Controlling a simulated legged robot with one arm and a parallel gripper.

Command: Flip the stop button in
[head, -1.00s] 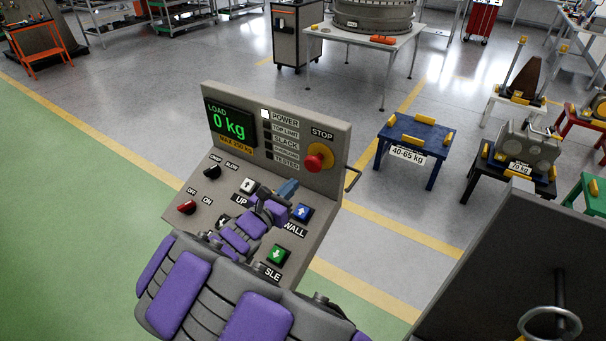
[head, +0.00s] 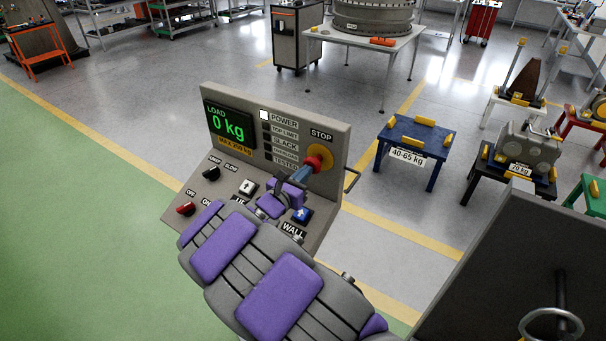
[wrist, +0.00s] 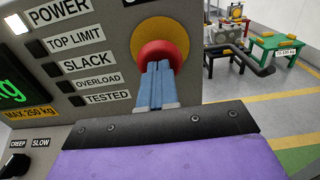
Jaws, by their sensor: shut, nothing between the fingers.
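The stop button is a red mushroom knob (head: 318,158) on a yellow round plate, under the STOP label on the upright face of the grey control console (head: 338,125). In the wrist view the red knob (wrist: 162,54) sits in front of its yellow plate (wrist: 160,30). My gripper (head: 304,173) is shut and empty, with its blue fingers side by side. In the wrist view its fingertips (wrist: 158,68) overlap the lower middle of the red knob. They are at or very close to it; I cannot tell whether they touch. The fingers hide part of the knob.
The console's LOAD display (head: 228,122) reads 0 kg, and the POWER lamp (head: 264,115) is white. A red switch (head: 186,209) and a blue WALL button (head: 302,215) are on the sloped panel. A handle (head: 352,180) sticks out right. A blue stand (head: 415,140) is beyond.

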